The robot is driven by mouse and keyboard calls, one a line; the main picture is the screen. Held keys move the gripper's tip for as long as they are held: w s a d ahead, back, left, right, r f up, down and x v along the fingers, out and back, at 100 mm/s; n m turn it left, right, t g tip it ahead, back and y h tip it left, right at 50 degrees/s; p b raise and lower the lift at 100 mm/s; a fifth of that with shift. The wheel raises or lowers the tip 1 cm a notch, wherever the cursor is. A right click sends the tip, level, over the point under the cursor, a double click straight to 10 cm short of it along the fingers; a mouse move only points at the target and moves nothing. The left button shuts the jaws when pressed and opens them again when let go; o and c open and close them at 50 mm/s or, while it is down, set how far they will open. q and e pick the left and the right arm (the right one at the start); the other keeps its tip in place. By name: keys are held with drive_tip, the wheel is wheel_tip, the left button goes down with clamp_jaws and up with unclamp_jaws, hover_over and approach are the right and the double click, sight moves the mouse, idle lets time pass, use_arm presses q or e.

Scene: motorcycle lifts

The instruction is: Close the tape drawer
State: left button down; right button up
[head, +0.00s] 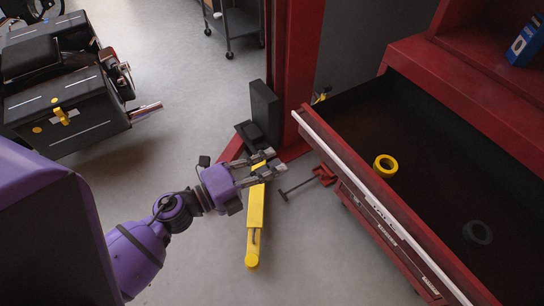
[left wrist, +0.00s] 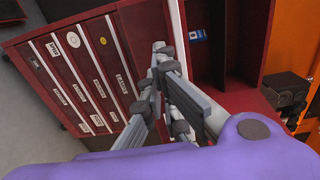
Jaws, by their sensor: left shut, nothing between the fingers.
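The tape drawer (head: 386,213) is pulled open at the right of the head view, in a red cabinet. Its front has a pale strip along the top edge. A yellow tape roll (head: 385,166) and a dark roll (head: 478,232) lie on its black floor. My left gripper (head: 271,162) is shut and empty, in front of the drawer and apart from it in the head picture. In the left wrist view the shut fingers (left wrist: 160,62) cover part of the red cabinet with labelled drawer fronts (left wrist: 82,77). My right gripper is not in view.
A yellow lift arm (head: 255,215) lies under my gripper, beside a red post (head: 293,75). A red-headed tool (head: 324,174) is on the floor. A blue box (head: 526,40) sits on the cabinet. A dark motorcycle (head: 65,95) stands left.

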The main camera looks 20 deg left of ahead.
sight(310, 144)
use_arm(q)
drive_tip(key=shift+p+x, duration=1.1)
drive_tip(key=shift+x, duration=4.7)
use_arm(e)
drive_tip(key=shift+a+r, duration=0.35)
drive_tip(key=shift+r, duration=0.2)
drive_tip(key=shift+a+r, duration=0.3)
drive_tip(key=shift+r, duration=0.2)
use_arm(q)
drive_tip(key=shift+w, duration=0.1)
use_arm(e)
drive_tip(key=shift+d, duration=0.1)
